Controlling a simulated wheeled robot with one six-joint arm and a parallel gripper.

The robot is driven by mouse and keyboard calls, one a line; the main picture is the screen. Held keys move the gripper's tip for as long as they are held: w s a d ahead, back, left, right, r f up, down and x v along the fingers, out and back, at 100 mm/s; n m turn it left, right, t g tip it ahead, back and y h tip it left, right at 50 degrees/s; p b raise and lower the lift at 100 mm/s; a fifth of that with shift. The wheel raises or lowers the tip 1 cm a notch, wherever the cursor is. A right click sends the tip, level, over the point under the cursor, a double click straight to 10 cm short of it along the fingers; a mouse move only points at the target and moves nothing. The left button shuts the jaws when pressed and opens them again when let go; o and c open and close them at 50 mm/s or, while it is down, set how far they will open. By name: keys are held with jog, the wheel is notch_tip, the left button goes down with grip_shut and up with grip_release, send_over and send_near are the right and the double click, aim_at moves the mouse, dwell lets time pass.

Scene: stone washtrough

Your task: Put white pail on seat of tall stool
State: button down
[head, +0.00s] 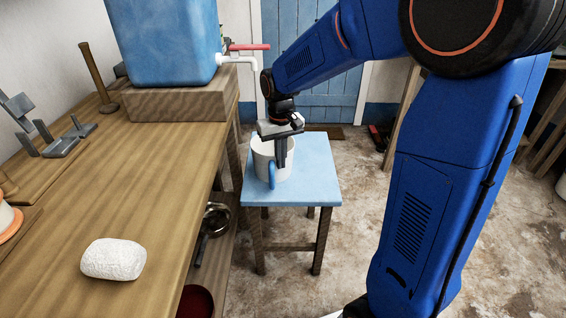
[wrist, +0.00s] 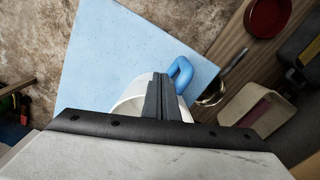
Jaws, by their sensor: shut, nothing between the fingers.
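The white pail (head: 262,152) with a blue handle (head: 272,175) stands upright on the light-blue seat (head: 315,168) of the tall stool, near its left side. In the wrist view, part of the white pail (wrist: 130,104) and its blue handle (wrist: 181,72) show beyond my gripper, on the blue seat (wrist: 110,60). My gripper (head: 281,160) points down at the pail, its fingers overlapping the pail's near right side in the head view. The fingers (wrist: 164,98) are shut together with nothing between them. Whether they touch the pail I cannot tell.
A wooden bench (head: 165,185) runs along the left, with a white block (head: 113,259) and a blue tank (head: 163,40) with a tap (head: 238,60). Under it are a pan (head: 215,218) and a red bowl (head: 195,302). Open floor (head: 350,225) lies right of the stool.

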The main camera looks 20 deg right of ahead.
dwell(0.3)
jog(key=w, duration=0.7)
jog(key=shift+w+a, duration=0.15)
jog(key=shift+a, duration=0.15)
